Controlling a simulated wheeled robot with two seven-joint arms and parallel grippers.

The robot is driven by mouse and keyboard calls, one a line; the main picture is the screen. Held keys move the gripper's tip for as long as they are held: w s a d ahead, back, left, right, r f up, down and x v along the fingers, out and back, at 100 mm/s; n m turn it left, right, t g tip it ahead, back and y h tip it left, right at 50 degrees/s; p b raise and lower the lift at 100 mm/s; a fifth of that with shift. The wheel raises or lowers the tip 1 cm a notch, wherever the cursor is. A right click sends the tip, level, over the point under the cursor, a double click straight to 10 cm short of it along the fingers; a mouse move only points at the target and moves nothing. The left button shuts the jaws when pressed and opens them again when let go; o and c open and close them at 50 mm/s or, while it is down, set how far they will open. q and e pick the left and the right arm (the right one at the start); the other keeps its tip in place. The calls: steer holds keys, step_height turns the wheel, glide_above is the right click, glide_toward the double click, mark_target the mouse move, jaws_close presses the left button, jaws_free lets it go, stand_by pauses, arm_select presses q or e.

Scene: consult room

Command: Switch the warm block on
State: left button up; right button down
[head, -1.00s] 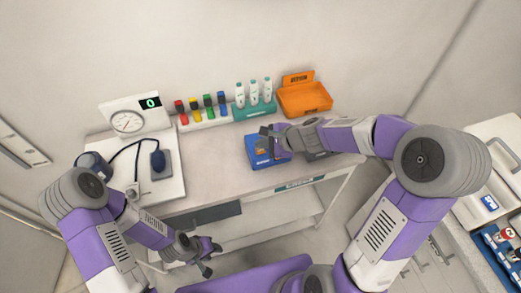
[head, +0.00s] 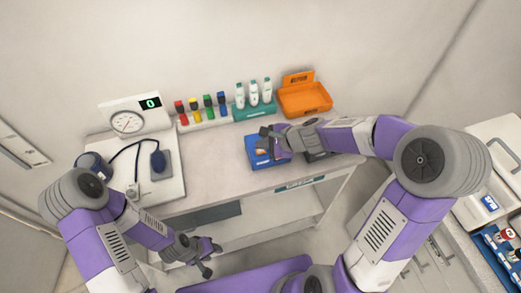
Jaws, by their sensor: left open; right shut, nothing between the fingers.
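A dark grey block (head: 319,156) shows in part on the table under my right forearm; it could be the warm block, but most of it is hidden and I see no switch. A blue tray (head: 257,163) lies just to its left, with something small and orange in it. My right gripper (head: 268,141) is shut and empty, over the blue tray; I cannot tell whether it touches anything. My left gripper (head: 212,258) is open and empty, low in front of the table, far from the block.
An orange bin (head: 305,101), a teal rack of white bottles (head: 254,111) and a rack of coloured-cap bottles (head: 206,122) line the table's back. The table's middle (head: 215,165) is clear.

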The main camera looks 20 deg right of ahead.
mark_target(263, 152)
stand_by(0.6)
steer(key=shift+f+b, duration=0.45)
steer(key=shift+b, duration=0.05)
steer(key=shift+f+b, duration=0.4)
steer(key=shift+b, duration=0.05)
stand_by(0.4)
steer(key=shift+r, duration=0.1)
steer(key=shift+r+p, duration=0.75)
steer(key=shift+p, duration=0.05)
step_height(263, 152, up, 5)
steer(key=p, duration=0.4)
steer(key=shift+r+p, duration=0.1)
steer(key=shift+p, duration=0.3)
